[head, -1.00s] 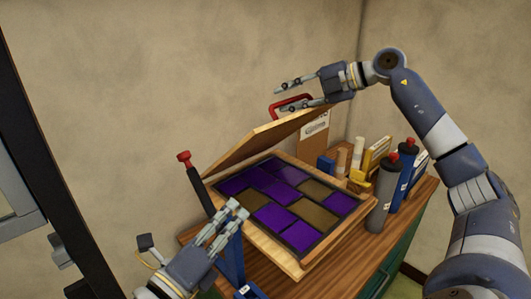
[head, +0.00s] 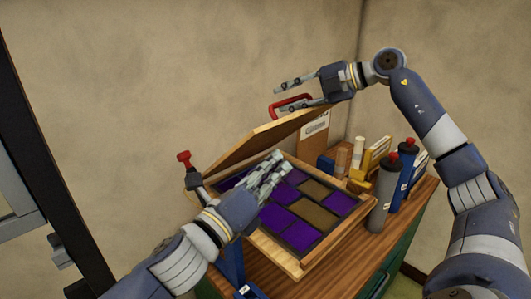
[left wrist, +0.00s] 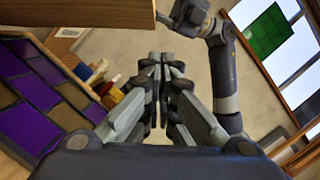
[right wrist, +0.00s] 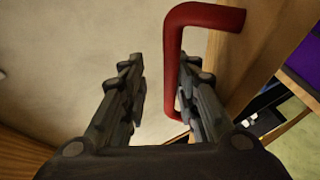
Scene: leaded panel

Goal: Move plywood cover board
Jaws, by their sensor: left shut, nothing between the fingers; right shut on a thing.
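The plywood cover board (head: 250,141) stands tilted up over the leaded panel (head: 312,191), its right end raised. It also shows along the top of the left wrist view (left wrist: 80,12). My right gripper (head: 283,97) is at the red handle (head: 291,98) on the board's raised end, shut on it; the handle also shows in the right wrist view (right wrist: 180,60), beside the right-hand finger. My left gripper (head: 277,168) is shut and empty, over the purple and brown panes and below the board. Its fingers hide part of the panel.
A red-topped clamp (head: 184,160) stands at the left. A wall rises behind.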

